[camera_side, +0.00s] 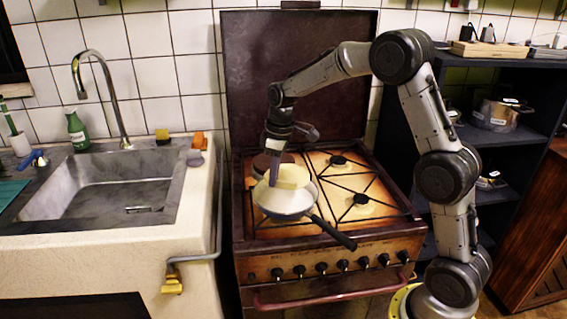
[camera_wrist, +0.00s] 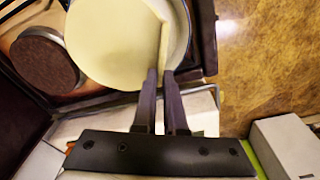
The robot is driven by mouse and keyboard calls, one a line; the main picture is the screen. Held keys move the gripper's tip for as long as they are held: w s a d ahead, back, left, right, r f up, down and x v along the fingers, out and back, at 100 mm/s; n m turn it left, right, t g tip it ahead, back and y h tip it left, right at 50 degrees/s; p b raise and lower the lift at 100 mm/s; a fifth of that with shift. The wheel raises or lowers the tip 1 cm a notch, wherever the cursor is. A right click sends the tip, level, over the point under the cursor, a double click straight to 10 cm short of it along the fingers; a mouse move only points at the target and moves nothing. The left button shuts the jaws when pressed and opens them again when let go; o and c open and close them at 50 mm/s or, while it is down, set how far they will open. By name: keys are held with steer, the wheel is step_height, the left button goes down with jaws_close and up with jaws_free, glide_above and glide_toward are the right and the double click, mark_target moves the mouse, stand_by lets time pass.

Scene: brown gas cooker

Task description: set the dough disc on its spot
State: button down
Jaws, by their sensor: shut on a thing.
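The pale yellow dough disc (camera_side: 294,176) is held over the frying pan (camera_side: 286,207) on the cooker's front left. In the wrist view the dough disc (camera_wrist: 112,42) fills the upper left, its near edge at the fingertips. My gripper (camera_side: 274,182) is shut on the disc's edge, and its fingers (camera_wrist: 160,76) also show in the wrist view. The pan (camera_wrist: 181,32) is partly hidden under the disc. I cannot tell how large the gap between disc and pan is.
A brown round piece (camera_wrist: 43,60) sits on the cooker beside the pan; it also shows behind the gripper (camera_side: 262,163). The pan's dark handle (camera_side: 333,233) points to the front right. The cooker's raised lid (camera_side: 290,70) stands behind. The right burners (camera_side: 362,199) are bare.

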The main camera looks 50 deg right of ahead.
steer(key=shift+w+a, duration=0.1)
steer(key=shift+a, duration=0.1)
steer(key=shift+f, duration=3.15)
steer(key=shift+f, duration=0.8)
steer(key=c, duration=0.9)
jaws_free()
steer(key=r, duration=0.4)
steer(key=s+r, duration=0.1)
steer(key=r, duration=0.8)
steer(key=shift+s+d+r, duration=0.3)
steer(key=shift+r, duration=0.1)
